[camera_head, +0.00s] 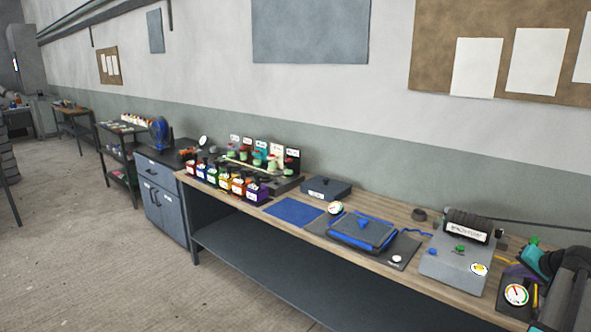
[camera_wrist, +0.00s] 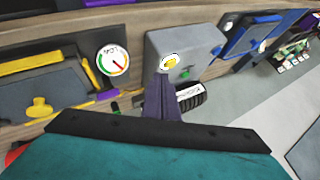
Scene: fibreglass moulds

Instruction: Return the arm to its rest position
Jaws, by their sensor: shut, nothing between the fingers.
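My gripper (camera_wrist: 160,82) shows in the wrist view as two dark fingers pressed together, with nothing held between them. Its teal body fills the bottom of that view. The fingertips overlap the near edge of a grey machine (camera_wrist: 185,48) with a black roller; I cannot tell whether they touch it. In the head view, part of my arm and its teal end are at the lower right corner, over the right end of the workbench. The fingers are not clear there. The same grey machine (camera_head: 455,262) stands left of the arm.
A dial gauge (camera_head: 516,294) lies on a dark board beside my arm. A blue-edged mould (camera_head: 362,232), a blue mat (camera_head: 293,211) and several coloured bottles (camera_head: 237,184) line the wooden bench (camera_head: 420,289) farther left. The floor (camera_head: 95,262) in front is open.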

